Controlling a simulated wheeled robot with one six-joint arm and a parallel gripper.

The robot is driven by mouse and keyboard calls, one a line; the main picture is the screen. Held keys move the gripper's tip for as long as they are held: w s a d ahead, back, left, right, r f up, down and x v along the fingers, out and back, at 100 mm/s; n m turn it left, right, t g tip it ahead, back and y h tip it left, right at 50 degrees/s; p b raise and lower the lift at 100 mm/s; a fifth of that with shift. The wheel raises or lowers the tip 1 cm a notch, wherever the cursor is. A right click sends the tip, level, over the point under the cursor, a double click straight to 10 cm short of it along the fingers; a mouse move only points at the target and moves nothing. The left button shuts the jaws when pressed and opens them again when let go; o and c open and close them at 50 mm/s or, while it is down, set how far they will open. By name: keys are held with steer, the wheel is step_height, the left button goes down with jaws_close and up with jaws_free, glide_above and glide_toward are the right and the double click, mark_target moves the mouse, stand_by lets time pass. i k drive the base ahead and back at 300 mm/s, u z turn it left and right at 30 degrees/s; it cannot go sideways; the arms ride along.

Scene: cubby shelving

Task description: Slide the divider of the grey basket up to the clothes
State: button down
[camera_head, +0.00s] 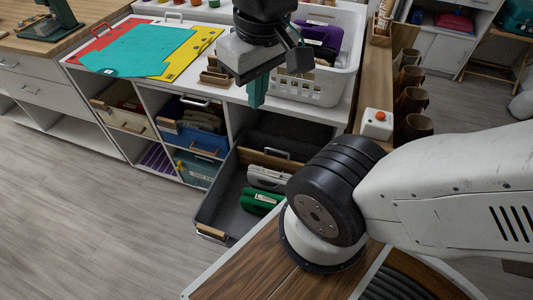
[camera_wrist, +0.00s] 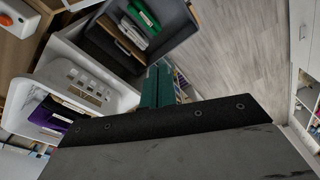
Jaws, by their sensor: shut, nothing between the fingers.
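The grey basket (camera_head: 228,187) is pulled out of the shelving, low at the centre of the head view; it also shows at the top of the wrist view (camera_wrist: 183,22). The divider (camera_head: 262,160), with a wooden top strip and a handle, stands across the basket. White folded clothes (camera_head: 268,178) and green folded clothes (camera_head: 257,200) lie on its front side; the green ones show in the wrist view (camera_wrist: 142,18). Any gap between divider and clothes is hard to judge. My gripper (camera_head: 257,95) is shut and empty, with teal fingers, above the counter edge behind the basket.
A white basket (camera_head: 310,87) with purple cloth stands on the counter near my gripper. Coloured sheets (camera_head: 145,52) lie to the left. A red-button box (camera_head: 377,122) sits on the right ledge. Other bins (camera_head: 200,140) fill the cubbies. The floor at left is clear.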

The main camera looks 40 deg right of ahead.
mark_target(247, 157)
steer(key=z, duration=0.05)
steer(key=k, duration=1.1)
steer(key=u, duration=0.7)
steer(key=i, duration=0.9)
steer(key=z, duration=0.55)
